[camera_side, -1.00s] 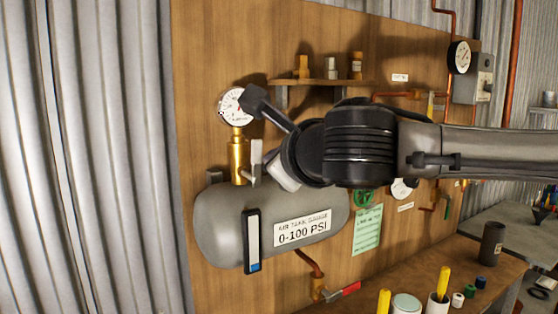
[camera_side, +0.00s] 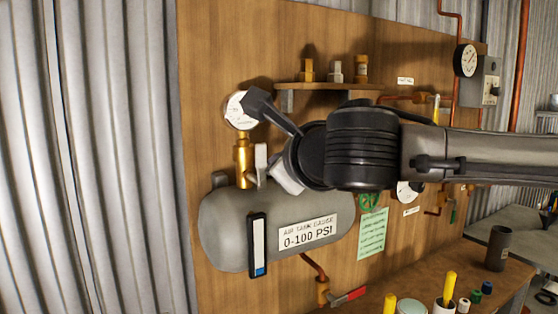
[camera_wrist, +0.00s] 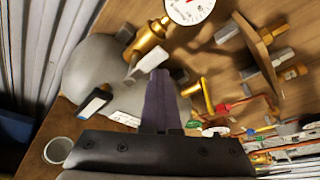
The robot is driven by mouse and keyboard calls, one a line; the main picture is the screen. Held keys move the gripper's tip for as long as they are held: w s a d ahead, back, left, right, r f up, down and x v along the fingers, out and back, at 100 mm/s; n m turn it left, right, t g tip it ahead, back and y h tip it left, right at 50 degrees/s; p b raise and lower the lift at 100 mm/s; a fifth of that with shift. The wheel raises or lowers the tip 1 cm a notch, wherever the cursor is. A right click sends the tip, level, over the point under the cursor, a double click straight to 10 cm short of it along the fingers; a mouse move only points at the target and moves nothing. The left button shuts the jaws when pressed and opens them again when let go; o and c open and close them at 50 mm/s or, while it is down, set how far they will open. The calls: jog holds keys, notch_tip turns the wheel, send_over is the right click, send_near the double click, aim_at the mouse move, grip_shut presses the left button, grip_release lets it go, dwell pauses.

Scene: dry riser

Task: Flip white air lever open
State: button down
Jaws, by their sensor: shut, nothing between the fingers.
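The white air lever (camera_side: 261,158) stands upright beside the brass valve (camera_side: 242,160) on top of the grey air tank (camera_side: 222,225). In the wrist view the lever (camera_wrist: 137,55) shows pale beside the brass body (camera_wrist: 150,38). My gripper (camera_wrist: 160,76) is shut and empty, its dark fingers together. In the wrist view the fingertips appear just right of and below the lever; I cannot tell whether they touch it. In the side view my wrist hides most of the fingers, close to the lever's right.
A round white gauge (camera_side: 241,110) sits above the brass valve. A wooden shelf (camera_side: 320,86) with small fittings is above my wrist. A red-handled valve (camera_side: 348,296) is below the tank. The bench (camera_side: 470,275) at lower right holds cups and bottles.

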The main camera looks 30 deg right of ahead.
jog(key=v, duration=0.7)
jog(key=shift+s, duration=0.2)
jog(key=shift+r, duration=0.1)
